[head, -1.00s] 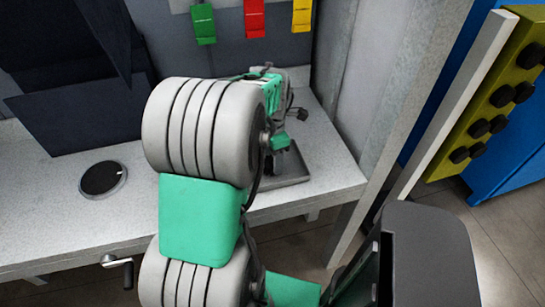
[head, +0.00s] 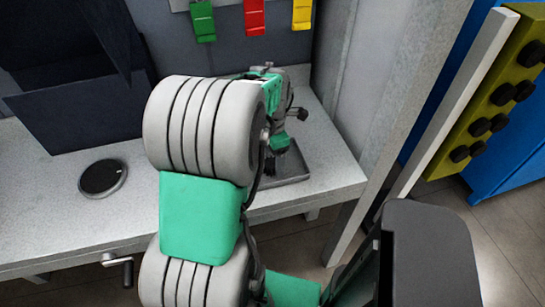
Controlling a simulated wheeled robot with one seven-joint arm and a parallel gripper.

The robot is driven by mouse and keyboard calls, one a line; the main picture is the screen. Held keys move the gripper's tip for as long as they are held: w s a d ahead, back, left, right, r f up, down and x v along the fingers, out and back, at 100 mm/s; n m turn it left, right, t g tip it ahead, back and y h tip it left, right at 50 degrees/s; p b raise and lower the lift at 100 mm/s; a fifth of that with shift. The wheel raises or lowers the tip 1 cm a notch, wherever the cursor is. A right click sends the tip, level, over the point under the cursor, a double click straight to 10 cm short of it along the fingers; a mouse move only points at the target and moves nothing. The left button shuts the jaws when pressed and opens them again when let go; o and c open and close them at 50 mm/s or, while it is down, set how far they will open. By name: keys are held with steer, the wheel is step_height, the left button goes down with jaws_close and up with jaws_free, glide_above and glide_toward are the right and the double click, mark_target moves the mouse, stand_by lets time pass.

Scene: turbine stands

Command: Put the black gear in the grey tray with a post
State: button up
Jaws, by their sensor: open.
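The grey tray (head: 298,172) sits on the pale bench at its right end, partly hidden behind my arm. My gripper (head: 278,158) is over the left part of the tray, its dark fingertips pointing down, small and mostly covered by my arm. The fingers are open. I cannot make out the black gear or the post clearly; dark shapes at the fingertips blend together, so I cannot tell whether a gear lies there.
A dark disc in a pale ring (head: 103,178) is set on the bench (head: 60,215) at the left. A dark angled box (head: 75,110) stands behind it. Green, red and yellow clips (head: 254,18) hang on the back wall. A grey upright post (head: 400,110) borders the bench's right end.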

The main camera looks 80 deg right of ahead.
mark_target(272, 162)
steer(key=shift+o, duration=0.8)
steer(key=shift+r+p, duration=2.55)
steer(key=shift+r, duration=0.95)
